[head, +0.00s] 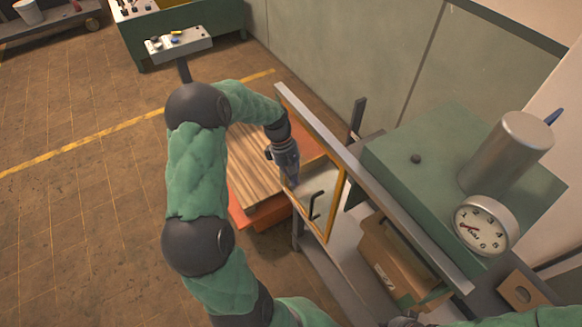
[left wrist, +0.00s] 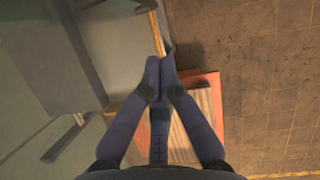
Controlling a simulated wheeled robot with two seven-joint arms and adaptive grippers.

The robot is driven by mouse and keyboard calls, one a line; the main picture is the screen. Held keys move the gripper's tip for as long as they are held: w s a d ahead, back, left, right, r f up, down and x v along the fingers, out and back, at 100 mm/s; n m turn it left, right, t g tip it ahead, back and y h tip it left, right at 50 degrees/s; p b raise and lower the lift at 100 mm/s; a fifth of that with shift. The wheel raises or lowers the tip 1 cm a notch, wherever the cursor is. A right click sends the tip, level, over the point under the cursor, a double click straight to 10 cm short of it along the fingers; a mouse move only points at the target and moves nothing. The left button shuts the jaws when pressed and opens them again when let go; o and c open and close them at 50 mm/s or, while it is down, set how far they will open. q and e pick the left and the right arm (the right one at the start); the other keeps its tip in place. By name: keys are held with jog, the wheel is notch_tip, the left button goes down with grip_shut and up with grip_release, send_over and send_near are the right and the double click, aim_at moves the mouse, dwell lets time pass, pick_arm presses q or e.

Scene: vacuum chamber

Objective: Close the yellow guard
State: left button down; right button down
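The yellow guard (head: 337,203) is a yellow-edged frame in the middle of the head view, standing below a long grey rail. A black handle (head: 315,205) shows within its outline. My left gripper (head: 291,182) points down at the guard's left side, close to the frame. In the left wrist view its fingertips (left wrist: 160,62) meet, and the end of a yellow edge (left wrist: 154,30) reaches them. The fingers look shut; I cannot tell whether they touch the guard.
A green machine block with a metal cylinder (head: 505,152) and a dial gauge (head: 484,225) stands at the right. A cardboard box (head: 397,265) lies below the rail. A slatted wooden pallet (head: 250,175) with orange edges is behind my left arm. The floor at left is open.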

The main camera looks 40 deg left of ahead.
pick_arm(q)
jog(key=shift+s+d+f, duration=0.1)
jog(key=shift+d+f, duration=0.25)
jog(key=shift+d, duration=0.45)
jog(key=shift+s+d+f, duration=0.1)
jog(key=shift+d+f, duration=0.2)
jog(key=shift+d, duration=0.5)
jog(key=shift+s+d+f, duration=0.1)
jog(key=shift+d+f, duration=0.25)
jog(key=shift+d, duration=0.45)
pick_arm(e)
jog(key=shift+r, duration=0.1)
pick_arm(q)
jog(key=shift+d, duration=0.15)
